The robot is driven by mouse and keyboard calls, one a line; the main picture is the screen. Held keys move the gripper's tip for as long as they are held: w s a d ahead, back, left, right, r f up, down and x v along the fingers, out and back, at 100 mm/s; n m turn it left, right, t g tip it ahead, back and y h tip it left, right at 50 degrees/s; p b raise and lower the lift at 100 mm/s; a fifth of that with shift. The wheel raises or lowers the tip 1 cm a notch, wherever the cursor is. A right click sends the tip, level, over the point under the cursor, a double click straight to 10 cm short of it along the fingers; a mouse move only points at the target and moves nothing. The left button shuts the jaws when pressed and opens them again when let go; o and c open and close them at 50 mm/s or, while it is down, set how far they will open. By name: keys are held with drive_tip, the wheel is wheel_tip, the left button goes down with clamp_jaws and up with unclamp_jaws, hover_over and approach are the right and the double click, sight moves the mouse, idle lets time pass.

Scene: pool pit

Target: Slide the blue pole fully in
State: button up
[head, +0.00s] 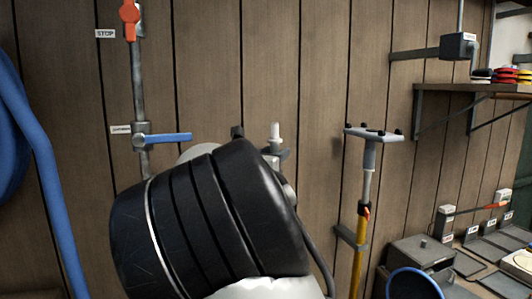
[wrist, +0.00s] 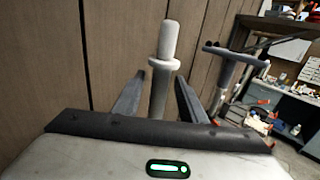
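A pale grey-white pole top with a rounded cap and a wider collar (wrist: 163,64) stands upright in the middle of the wrist view. Its white tip also shows in the head view (head: 275,132), just beyond my wrist. No blue shows on its visible part; its lower length is hidden. My gripper (wrist: 161,76) is open, with one finger on each side of this pole just below the collar. A gap shows on both sides, so the fingers look apart from it. In the head view my gripper (head: 260,143) is mostly hidden behind my black wrist.
A yellow pole with a grey shaft (head: 368,185) and flat top plate (head: 374,133) stands to the right. A blue-handled valve (head: 168,138) is on the wall pipe at left, beside a blue hose (head: 40,150). A shelf (head: 470,88) and grey box (head: 422,250) are at right.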

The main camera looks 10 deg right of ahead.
drive_tip(key=shift+w+d, duration=0.1)
drive_tip(key=shift+w, duration=0.05)
drive_tip(key=shift+c, duration=0.4)
clamp_jaws()
wheel_tip(320, 180, down, 13)
drive_tip(key=b, duration=1)
drive_tip(key=shift+r, duration=0.15)
drive_tip(key=shift+c, duration=0.5)
unclamp_jaws()
drive_tip(key=shift+o, duration=0.9)
